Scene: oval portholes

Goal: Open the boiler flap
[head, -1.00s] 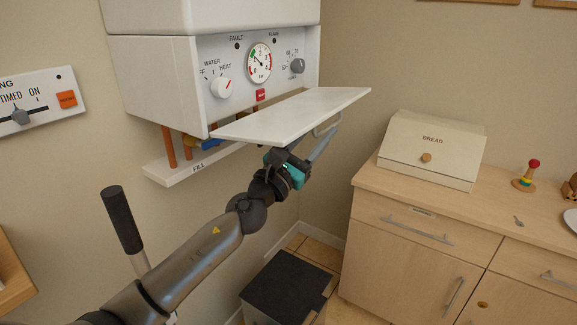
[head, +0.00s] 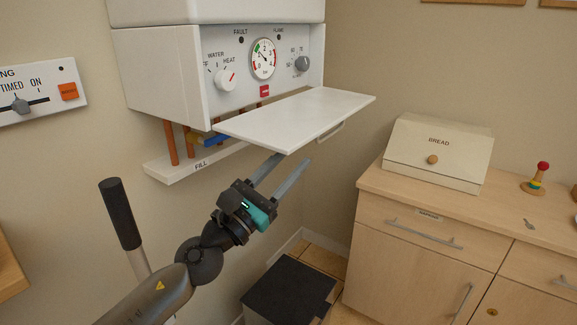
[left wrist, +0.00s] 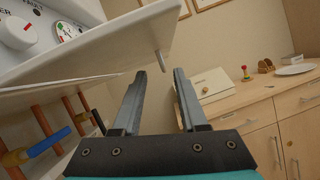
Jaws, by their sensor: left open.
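The boiler flap (head: 292,120) is a white panel hinged at the bottom of the boiler (head: 160,75). It is folded down and sticks out nearly level, with the control panel uncovered behind it. Its handle (head: 331,132) is a small bar under the outer edge. My left gripper (head: 289,168) is open and empty, below and in front of the flap, apart from the handle. In the left wrist view the two fingers (left wrist: 157,95) are spread with nothing between them, and the flap's underside (left wrist: 110,55) is above them. My right gripper is not in view.
Copper pipes and a white FILL ledge (head: 170,169) sit under the boiler. A wooden cabinet (head: 400,240) with a bread box (head: 438,155) stands to the right. A dark-topped bin (head: 288,288) is on the floor below. A control plate (head: 40,92) is on the left wall.

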